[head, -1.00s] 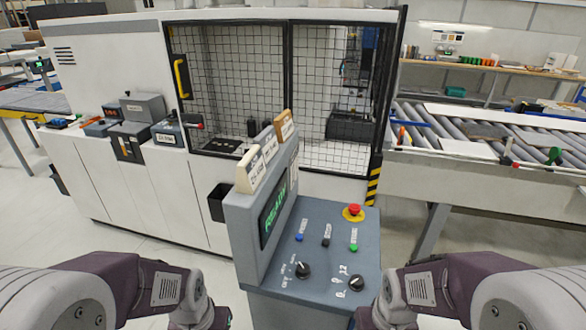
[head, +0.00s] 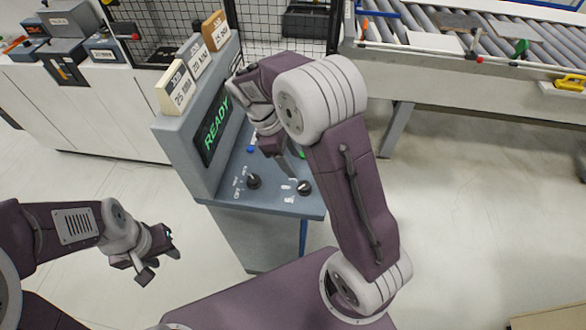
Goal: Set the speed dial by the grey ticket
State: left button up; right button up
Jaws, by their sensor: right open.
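The grey console (head: 185,150) stands ahead of me, its lit screen (head: 214,131) reading READY. Two black knobs sit on its sloped panel: a left one (head: 254,181) and a right one (head: 304,187). The right one has numbers around it, now partly hidden. The grey ticket (head: 200,62) stands on the console top between a cream ticket (head: 176,90) and a tan ticket (head: 216,32); its small print is hard to read. My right gripper (head: 281,152) is open above the panel, beyond the knobs. My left gripper (head: 160,259) looks open and empty, over the floor left of the console.
My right arm hides the panel's far right part. A fenced machine with white cabinets (head: 90,110) stands behind and left. A roller conveyor (head: 490,38) runs at the back right. The floor (head: 470,190) right of the console is clear.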

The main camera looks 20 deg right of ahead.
aim_at(304, 184)
jog(key=x, duration=0.5)
jog(key=s+p+x, duration=0.1)
jog(key=x, duration=0.2)
jog(key=shift+a+f, duration=0.25)
jog(key=shift+a, duration=0.1)
pick_arm(q)
jog(key=shift+s+a+r, duration=0.2)
jog(key=shift+a+r, duration=0.15)
jog(key=shift+r, duration=0.35)
pick_arm(e)
jog(key=shift+s+f, duration=0.15)
jog(key=shift+f, duration=0.15)
grip_shut()
pick_arm(q)
jog(key=shift+d, duration=0.1)
